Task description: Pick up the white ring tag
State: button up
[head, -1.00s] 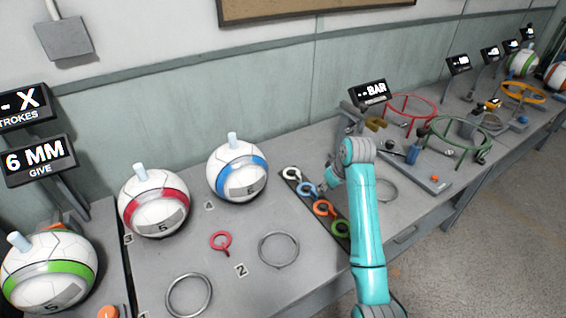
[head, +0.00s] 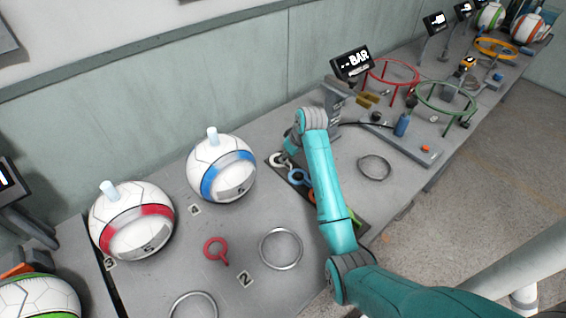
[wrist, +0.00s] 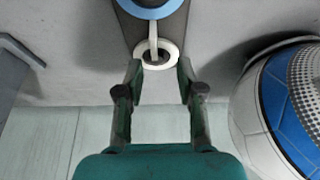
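The white ring tag (head: 277,160) lies at the far end of a dark strip, beside the blue ring tag (head: 298,177). In the wrist view the white ring tag (wrist: 171,54) lies just ahead of and between my fingertips, its stem pointing toward the blue ring (wrist: 152,9). My gripper (wrist: 158,72) is open and empty, one finger to each side. In the head view my gripper (head: 287,154) is low by the white ring and partly hidden by my arm. Whether the fingers touch the ring cannot be told.
The blue-banded ball (head: 222,190) stands close to the left of the strip, and at right in the wrist view (wrist: 283,110). The red ring tag (head: 216,250) and a metal ring (head: 281,264) lie nearer. A display stand (head: 352,62) stands to the right.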

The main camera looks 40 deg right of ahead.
aim_at(287, 162)
jog(key=shift+d+x, duration=0.2)
jog(key=shift+x, duration=1.15)
jog(key=shift+d+x, duration=0.2)
jog(key=shift+x, duration=1.15)
jog(key=shift+s+f, duration=0.1)
jog(key=shift+s, duration=0.05)
grip_shut()
